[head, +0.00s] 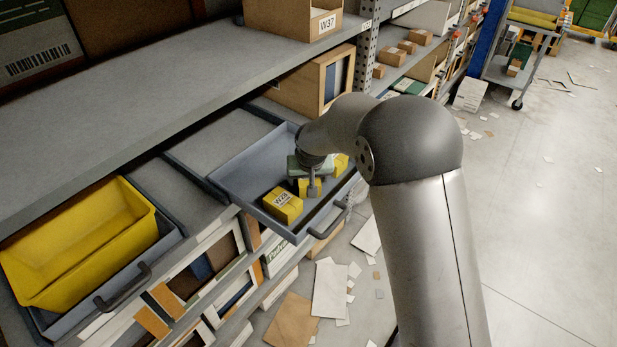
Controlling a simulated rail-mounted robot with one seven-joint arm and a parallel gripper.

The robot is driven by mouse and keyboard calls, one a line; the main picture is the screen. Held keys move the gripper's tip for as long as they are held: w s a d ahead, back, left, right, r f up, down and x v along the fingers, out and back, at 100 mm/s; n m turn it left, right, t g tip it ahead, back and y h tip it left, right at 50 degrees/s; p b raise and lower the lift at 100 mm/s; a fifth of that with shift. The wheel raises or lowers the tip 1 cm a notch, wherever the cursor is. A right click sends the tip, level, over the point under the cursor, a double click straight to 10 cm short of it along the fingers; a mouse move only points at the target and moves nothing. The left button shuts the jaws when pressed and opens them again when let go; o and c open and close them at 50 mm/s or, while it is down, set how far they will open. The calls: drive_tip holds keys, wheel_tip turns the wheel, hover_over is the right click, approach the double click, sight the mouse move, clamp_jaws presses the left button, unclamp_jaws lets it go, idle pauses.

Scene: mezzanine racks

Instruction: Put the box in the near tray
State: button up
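A blue-grey pulled-out tray (234,180) with a dark handle is in the middle of the head view. In it lie a yellow box (283,206) labelled W28, a second yellow box (302,187) and a third one (341,163), partly hidden. My gripper (313,189) points down into this tray, in front of the second yellow box. I cannot tell whether its fingers touch or hold that box. Another tray (163,244), at the lower left, also has a dark handle and carries a yellow bin (84,241) that looks empty.
A grey shelf (150,95) runs above the trays, with a cardboard box (285,18) marked W37 on it. A metal rack post (366,45) stands behind my arm. Papers and flattened card (291,320) litter the floor. A cart (515,65) stands far right.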

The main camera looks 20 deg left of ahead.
drive_tip(key=shift+r, duration=0.25)
drive_tip(key=b+v, duration=0.1)
drive_tip(key=v, duration=1)
drive_tip(key=shift+r, duration=0.4)
drive_tip(key=shift+s+d, duration=0.1)
drive_tip(key=shift+s, duration=0.05)
drive_tip(key=s+d+r+m+g+h, duration=0.15)
drive_tip(key=s+d, duration=0.25)
drive_tip(key=d, duration=0.8)
drive_tip(key=s+d+f+m+g, duration=0.2)
drive_tip(key=s+d+f+m, duration=0.1)
drive_tip(key=s+d, duration=1.6)
drive_tip(key=s, duration=0.3)
drive_tip(key=shift+s+d, duration=0.2)
drive_tip(key=shift+d, duration=0.1)
